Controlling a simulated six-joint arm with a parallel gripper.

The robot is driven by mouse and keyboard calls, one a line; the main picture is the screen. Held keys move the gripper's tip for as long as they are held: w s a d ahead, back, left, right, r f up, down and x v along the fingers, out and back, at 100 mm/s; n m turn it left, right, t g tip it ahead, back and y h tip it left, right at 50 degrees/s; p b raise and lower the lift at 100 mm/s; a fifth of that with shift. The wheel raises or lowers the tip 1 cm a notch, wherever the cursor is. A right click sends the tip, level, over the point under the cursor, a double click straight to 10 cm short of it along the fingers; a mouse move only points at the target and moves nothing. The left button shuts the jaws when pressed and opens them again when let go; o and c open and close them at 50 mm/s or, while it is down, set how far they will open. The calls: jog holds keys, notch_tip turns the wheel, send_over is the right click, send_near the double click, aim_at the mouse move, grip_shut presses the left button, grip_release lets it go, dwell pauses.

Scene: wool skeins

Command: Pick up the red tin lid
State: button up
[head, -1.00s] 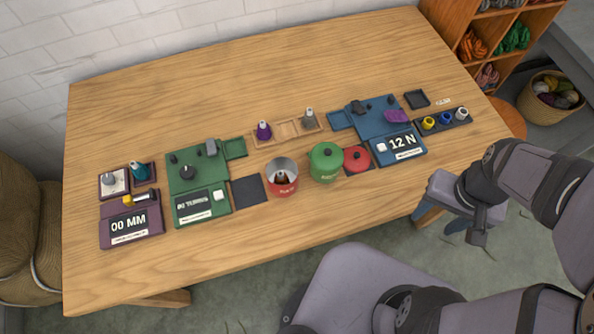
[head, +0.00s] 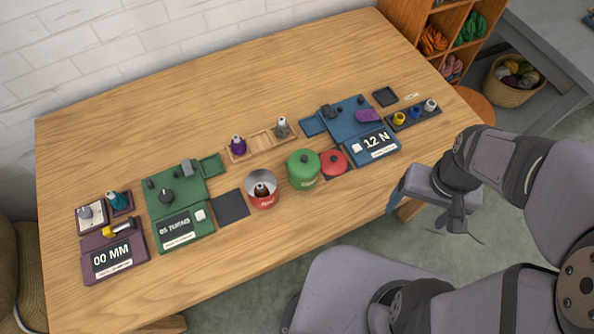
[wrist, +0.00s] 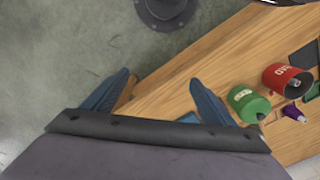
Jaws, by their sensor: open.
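The red tin lid (head: 333,163), round with a small dark knob, lies on a dark square beside the green tin in the head view. The green tin (head: 303,170) has a green lid on. The open red tin (head: 262,188) stands to its left with a cone-shaped thing inside. My gripper (head: 418,212) is open and empty off the table's front right edge, to the right of the lid and apart from it. In the wrist view its two blue fingers (wrist: 155,95) are spread wide. The green tin (wrist: 248,104) and red tin (wrist: 287,78) show there; I cannot make out the lid.
A blue device (head: 372,140) stands right of the lid, and a green device (head: 178,210) and a purple one (head: 112,252) stand to the left. A wooden tray (head: 262,146) with small cones lies behind the tins. The back of the table (head: 200,95) is clear.

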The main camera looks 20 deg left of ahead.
jog(key=n+b, duration=0.4)
jog(key=n, duration=2.2)
send_over(334, 159)
jog(key=f, duration=0.7)
jog(key=shift+w+d+f, duration=0.1)
jog(key=shift+d+f, duration=0.05)
jog(key=shift+d, duration=0.1)
jog(key=shift+w+a+f+n, duration=0.1)
jog(key=shift+a+f+n, duration=0.15)
jog(key=shift+a+n, duration=0.3)
jog(key=shift+d+f+p, duration=0.15)
jog(key=shift+f+p, duration=0.6)
jog(key=shift+f, duration=1.1)
jog(key=shift+d+f+p, duration=0.1)
jog(key=shift+f+p, duration=0.65)
jog(key=shift+f, duration=1.05)
jog(key=c, duration=1.3)
jog(key=shift+d, duration=0.1)
jog(key=shift+c, duration=0.7)
